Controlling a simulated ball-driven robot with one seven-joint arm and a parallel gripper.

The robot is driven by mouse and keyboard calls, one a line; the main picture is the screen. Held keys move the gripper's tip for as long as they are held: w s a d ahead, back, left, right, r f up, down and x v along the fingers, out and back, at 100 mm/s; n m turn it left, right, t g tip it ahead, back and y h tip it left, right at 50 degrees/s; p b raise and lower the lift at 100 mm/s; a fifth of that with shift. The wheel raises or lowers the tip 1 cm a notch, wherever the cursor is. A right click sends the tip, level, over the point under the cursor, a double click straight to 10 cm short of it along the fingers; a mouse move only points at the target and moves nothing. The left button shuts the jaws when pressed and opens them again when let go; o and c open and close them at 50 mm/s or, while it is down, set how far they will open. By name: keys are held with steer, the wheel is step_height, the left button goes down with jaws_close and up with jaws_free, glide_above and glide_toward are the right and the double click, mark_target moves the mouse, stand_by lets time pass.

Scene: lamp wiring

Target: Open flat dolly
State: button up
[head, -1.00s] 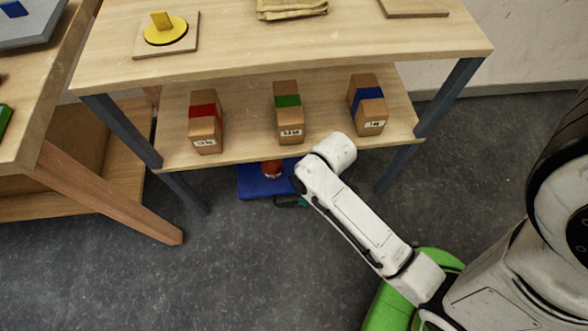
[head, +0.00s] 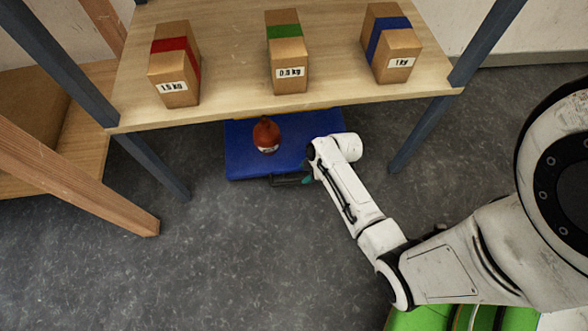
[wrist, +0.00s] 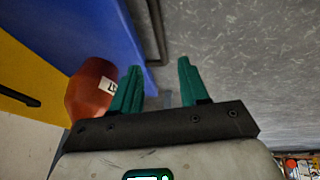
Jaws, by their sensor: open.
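The flat dolly is a blue slab (head: 245,160) on the floor under the shelf table, with a dark handle (head: 288,181) on its front edge. A brown jar (head: 266,134) with a white label stands on it. In the wrist view the blue surface (wrist: 85,30) fills the upper left, with the handle (wrist: 157,35) beside its edge. My gripper (head: 306,180) is at the right end of the handle, mostly hidden by my arm. In the wrist view its green fingers (wrist: 158,85) are apart and empty, with the handle ahead of them. The jar (wrist: 90,88) shows just left of the fingers.
The lower shelf (head: 215,108) overhangs the dolly's back and carries boxes with red (head: 175,65), green (head: 286,52) and blue (head: 390,45) bands. Table legs stand at left (head: 150,165) and right (head: 420,130). The floor (head: 240,260) in front is clear.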

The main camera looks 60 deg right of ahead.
mark_target(292, 182)
steer(key=b+x, duration=0.6)
steer(key=x, duration=0.4)
steer(key=shift+w+f, duration=0.1)
steer(key=shift+f, duration=0.2)
jaws_close()
steer(key=shift+a, duration=0.1)
